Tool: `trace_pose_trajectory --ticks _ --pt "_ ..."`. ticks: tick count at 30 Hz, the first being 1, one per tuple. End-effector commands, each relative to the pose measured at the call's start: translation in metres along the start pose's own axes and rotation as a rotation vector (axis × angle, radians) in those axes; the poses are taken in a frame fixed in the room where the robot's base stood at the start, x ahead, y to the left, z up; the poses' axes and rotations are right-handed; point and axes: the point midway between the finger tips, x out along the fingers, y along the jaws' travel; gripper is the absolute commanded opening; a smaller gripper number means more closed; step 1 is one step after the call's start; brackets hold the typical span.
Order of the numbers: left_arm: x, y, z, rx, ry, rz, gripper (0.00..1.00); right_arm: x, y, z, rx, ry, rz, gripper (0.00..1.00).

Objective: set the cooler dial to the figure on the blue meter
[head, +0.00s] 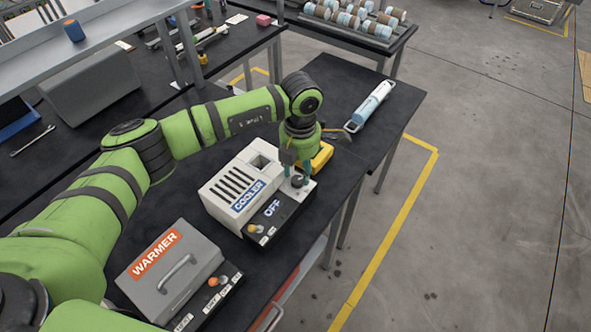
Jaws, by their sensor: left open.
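The cooler (228,199) is a white box with dark vent slots and a blue COOLER label, standing on the dark bench. Its black front panel (274,222) reads OFF and carries a small yellowish knob (258,230). A dark round dial (297,182) sits at the panel's far end. My left gripper (296,177) points down over this dial, its fingers open around or just above it; contact is unclear. I cannot make out a blue meter with a readable figure. My right gripper is out of view.
A grey WARMER box (172,273) with a handle and orange knob stands nearer. A yellow object (321,157) is partly hidden behind my left gripper. A blue-and-white cylinder (370,106) lies farther along the bench. Open floor (480,220) is to the right.

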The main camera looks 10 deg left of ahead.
Motion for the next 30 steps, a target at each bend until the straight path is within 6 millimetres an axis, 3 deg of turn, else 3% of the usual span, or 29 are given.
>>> trace_pose_trajectory --ticks 4,9,17,20,21,30 --pt "0.019 0.000 -0.001 -0.002 0.003 -0.003 0.42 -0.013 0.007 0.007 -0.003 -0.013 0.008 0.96" --pt "0.033 0.000 -0.001 -0.001 0.001 -0.001 0.42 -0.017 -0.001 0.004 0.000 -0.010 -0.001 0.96" --pt "0.035 0.000 0.000 0.000 0.000 0.000 0.42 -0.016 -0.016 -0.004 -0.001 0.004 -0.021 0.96" --pt "0.035 0.000 0.000 0.000 0.000 0.000 0.07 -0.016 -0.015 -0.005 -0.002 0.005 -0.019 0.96" --pt "0.035 0.000 0.000 0.000 0.000 -0.001 0.00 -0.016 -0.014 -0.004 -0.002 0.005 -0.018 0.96" --pt "0.037 0.000 0.000 0.014 0.000 -0.001 0.00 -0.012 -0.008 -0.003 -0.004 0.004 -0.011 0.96"
